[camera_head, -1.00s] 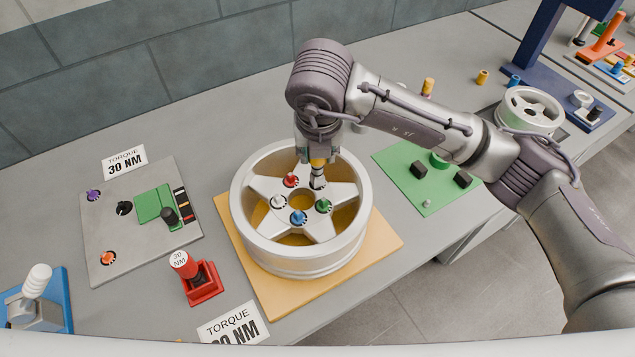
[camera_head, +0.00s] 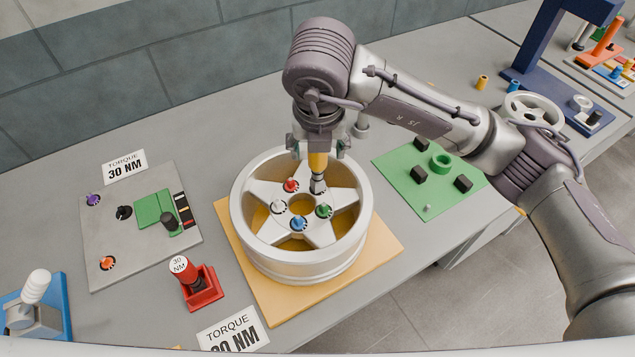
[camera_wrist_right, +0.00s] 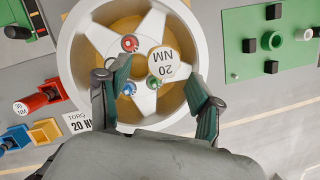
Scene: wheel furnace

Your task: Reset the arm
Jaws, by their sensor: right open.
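My right gripper (camera_head: 318,146) is above the silver wheel (camera_head: 250,250); in the wrist view its open fingers (camera_wrist_right: 158,96) have a gap between them. A yellow torque tool (camera_head: 318,162) stands upright with its dark tip at the wheel's hub, just below the gripper. Its white cap marked 20 NM (camera_wrist_right: 163,60) shows in the wrist view, beyond the fingertips and apart from them. Red (camera_head: 291,185), white, blue (camera_head: 298,223) and green (camera_head: 323,210) nuts sit around the hub. The tool hides the spot under its tip. My left gripper is not in view.
The wheel rests on a yellow board (camera_head: 385,245). A red 30 NM tool (camera_head: 182,268) stands in a red holder to the left, near a grey plate (camera_head: 100,225). A green board (camera_head: 405,185) with black blocks lies to the right. A tiled wall is behind.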

